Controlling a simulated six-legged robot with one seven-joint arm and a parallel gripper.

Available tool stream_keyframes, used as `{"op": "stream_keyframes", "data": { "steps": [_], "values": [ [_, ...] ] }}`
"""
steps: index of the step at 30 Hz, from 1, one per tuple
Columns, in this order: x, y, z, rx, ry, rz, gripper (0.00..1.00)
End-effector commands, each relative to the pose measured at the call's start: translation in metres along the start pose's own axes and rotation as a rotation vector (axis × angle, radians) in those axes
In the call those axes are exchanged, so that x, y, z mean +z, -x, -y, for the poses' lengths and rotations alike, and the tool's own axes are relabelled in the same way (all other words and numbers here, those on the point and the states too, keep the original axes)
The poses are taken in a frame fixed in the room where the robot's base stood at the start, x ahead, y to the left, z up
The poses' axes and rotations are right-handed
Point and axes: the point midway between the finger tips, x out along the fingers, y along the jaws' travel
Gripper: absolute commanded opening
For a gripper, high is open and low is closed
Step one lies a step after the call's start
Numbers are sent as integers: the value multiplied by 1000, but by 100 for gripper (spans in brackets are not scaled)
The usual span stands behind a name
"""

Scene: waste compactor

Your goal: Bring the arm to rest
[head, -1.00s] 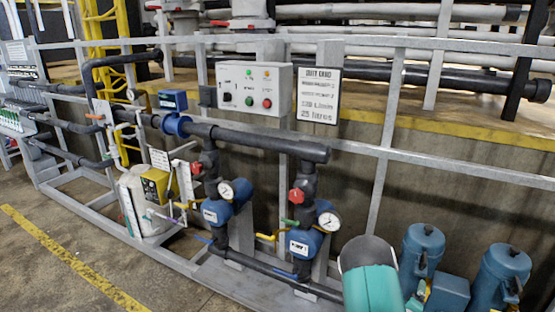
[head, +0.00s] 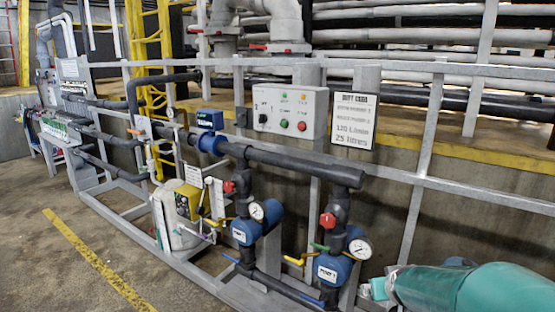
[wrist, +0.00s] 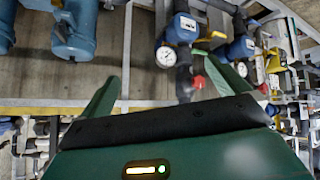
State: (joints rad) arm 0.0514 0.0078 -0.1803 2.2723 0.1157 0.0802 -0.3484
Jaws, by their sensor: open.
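My arm (head: 480,290) shows as a rounded teal link reaching in at the lower right corner of the head view. It covers part of the blue equipment behind it. My gripper (wrist: 158,85) shows in the wrist view with its two green fingers spread apart and nothing between them. A dark bar crosses its base, and a small light glows on the green body below. The wrist picture looks tilted or upside down. I cannot make out the gripper's fingertips in the head view.
A grey-framed pump skid fills the head view, with a control box (head: 287,112), a white sign (head: 366,122), a black pipe (head: 290,165) and gauges (head: 361,248). Blue canisters (wrist: 75,30) show in the wrist view. Floor with a yellow line (head: 98,262) is clear at lower left.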

Motion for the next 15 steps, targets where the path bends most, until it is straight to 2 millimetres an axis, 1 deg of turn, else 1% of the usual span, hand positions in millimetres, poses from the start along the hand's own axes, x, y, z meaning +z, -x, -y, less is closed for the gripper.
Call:
{"op": "stream_keyframes", "data": {
  "steps": [1, 5, 6, 8, 9, 11, 12, 15],
  "values": [
    [-2, 22, 10, -28, -10, 6, 100],
    [6, 72, 34, -92, -29, 50, 100],
    [10, 87, 41, -108, -34, 65, 100],
    [17, 109, 50, -129, -38, 89, 100],
    [22, 124, 56, -141, -38, 104, 100],
    [32, 146, 64, -156, -41, 129, 100],
    [39, 159, 69, -164, -42, 146, 100],
    [60, 192, 78, -173, -42, 189, 100]
  ]
}}
